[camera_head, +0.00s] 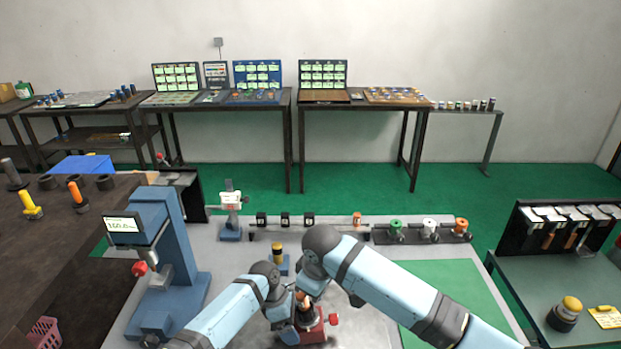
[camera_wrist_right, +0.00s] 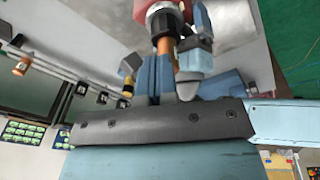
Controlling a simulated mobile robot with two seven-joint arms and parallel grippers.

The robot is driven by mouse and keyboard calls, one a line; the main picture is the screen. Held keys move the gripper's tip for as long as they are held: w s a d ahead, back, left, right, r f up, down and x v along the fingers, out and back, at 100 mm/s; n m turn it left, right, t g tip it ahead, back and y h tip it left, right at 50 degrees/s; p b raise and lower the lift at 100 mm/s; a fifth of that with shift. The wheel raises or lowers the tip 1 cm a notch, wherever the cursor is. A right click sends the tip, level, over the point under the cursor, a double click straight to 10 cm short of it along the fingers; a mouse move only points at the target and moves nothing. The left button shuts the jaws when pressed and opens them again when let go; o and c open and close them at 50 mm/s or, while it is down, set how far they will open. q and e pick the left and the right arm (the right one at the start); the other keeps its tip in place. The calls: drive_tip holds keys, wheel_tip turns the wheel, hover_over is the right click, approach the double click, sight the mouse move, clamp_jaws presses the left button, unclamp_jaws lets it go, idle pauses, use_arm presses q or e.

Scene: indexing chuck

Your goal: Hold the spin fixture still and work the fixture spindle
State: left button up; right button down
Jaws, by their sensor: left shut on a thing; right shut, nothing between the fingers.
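The spin fixture (camera_head: 316,328) is a red block low in the middle of the head view, on the grey bench. Its copper-coloured spindle (camera_head: 302,299) stands up between my two grippers; it also shows in the right wrist view (camera_wrist_right: 166,44), below the red body (camera_wrist_right: 167,14). My left gripper (camera_head: 288,322) is at the left side of the fixture and shut on it; the contact is mostly hidden. My right gripper (camera_wrist_right: 158,72) is shut and empty, its fingers close beside the spindle. Whether they touch it I cannot tell.
A blue press-like stand (camera_head: 172,245) with a display is left of my arms. A small post with a yellow-and-black top (camera_head: 278,254) stands just behind the fixture. A rack with several coloured knobs (camera_head: 420,233) is at the back right. The green mat (camera_head: 455,290) is clear.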

hover_over(315, 323)
drive_tip(key=d, duration=0.1)
drive_tip(key=shift+n, duration=0.3)
drive_tip(key=shift+w+d+f, duration=0.1)
drive_tip(key=shift+f, duration=1.65)
drive_tip(key=shift+w+d+f, duration=0.1)
drive_tip(key=shift+f, duration=1.65)
drive_tip(key=shift+a, duration=0.15)
drive_tip(key=shift+s+a, duration=0.15)
drive_tip(key=shift+s, duration=0.1)
drive_tip(key=shift+s+a, duration=0.15)
drive_tip(key=shift+s, duration=0.1)
drive_tip(key=shift+s, duration=0.15)
drive_tip(key=shift+s+d, duration=0.15)
drive_tip(key=shift+d, duration=0.1)
wheel_tip(315, 323, up, 6)
drive_tip(key=shift+a, duration=0.45)
